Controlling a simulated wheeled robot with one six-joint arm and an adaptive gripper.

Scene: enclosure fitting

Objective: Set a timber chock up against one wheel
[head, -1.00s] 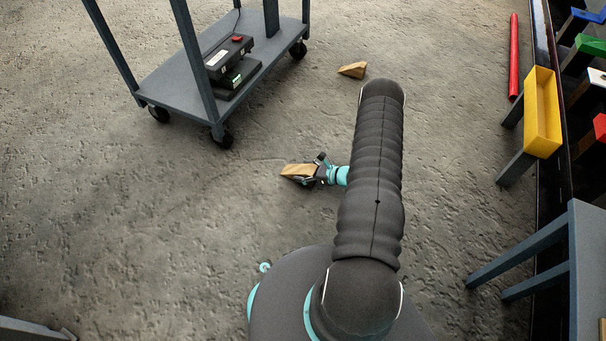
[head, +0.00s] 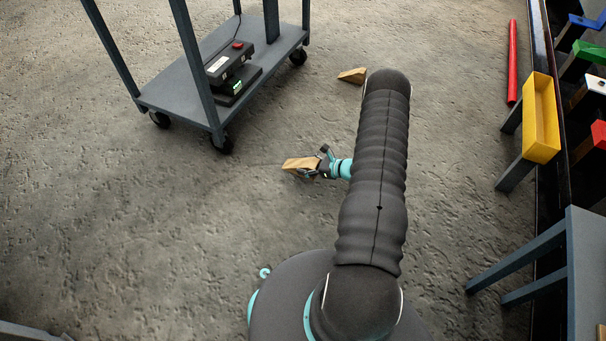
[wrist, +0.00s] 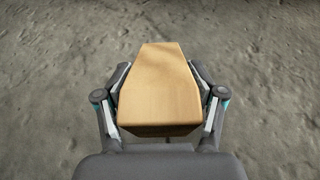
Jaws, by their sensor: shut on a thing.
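A timber chock (head: 299,164) is held in my gripper (head: 318,166), which is shut on it to the right of the cart's near wheel. In the wrist view the wooden chock (wrist: 158,85) sits between both fingers of my gripper (wrist: 160,110), its narrower end pointing away over bare floor. The grey cart has a near wheel (head: 222,144), a left wheel (head: 160,119) and a far right wheel (head: 298,57). The held chock is apart from all of them. A second timber chock (head: 352,75) lies on the floor right of the cart.
The cart's lower shelf (head: 165,88) carries a black box (head: 228,62) with a red button. A yellow bin (head: 541,118), a red pole (head: 512,62) and a grey table (head: 585,260) stand at the right. The concrete floor between gripper and cart is clear.

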